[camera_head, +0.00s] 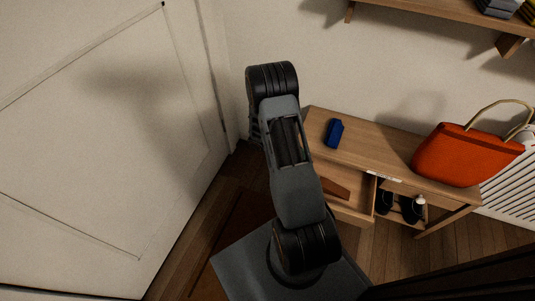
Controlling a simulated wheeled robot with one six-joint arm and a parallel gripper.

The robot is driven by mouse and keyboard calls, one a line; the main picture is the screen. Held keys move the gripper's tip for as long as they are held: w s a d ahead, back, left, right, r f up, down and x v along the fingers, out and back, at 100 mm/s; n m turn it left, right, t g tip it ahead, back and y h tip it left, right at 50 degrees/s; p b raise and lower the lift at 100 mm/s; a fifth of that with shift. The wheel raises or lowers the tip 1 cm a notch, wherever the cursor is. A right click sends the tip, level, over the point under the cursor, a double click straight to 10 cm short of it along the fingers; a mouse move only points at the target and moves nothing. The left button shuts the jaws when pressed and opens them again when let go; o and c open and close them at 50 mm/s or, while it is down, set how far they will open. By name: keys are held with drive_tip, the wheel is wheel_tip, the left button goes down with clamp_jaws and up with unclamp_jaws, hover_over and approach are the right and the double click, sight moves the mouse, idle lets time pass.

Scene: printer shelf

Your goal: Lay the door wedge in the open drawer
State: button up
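A small blue block (334,132), which may be the door wedge, lies on top of the wooden cabinet (388,152), near its left end. Its exact shape is too small to tell. The open drawer (351,213) sticks out of the cabinet's left part, below the top, and my arm covers its left side. A flat reddish-brown thing (335,188) lies inside the drawer; I cannot tell what it is. My arm rises in the middle of the view, left of the blue block. My gripper does not show.
An orange bag (463,154) stands on the right part of the cabinet top. Dark shoes (411,208) and a small white-topped bottle (421,201) are in the open compartment below. A wall shelf (430,8) hangs above. A white door (100,130) fills the left.

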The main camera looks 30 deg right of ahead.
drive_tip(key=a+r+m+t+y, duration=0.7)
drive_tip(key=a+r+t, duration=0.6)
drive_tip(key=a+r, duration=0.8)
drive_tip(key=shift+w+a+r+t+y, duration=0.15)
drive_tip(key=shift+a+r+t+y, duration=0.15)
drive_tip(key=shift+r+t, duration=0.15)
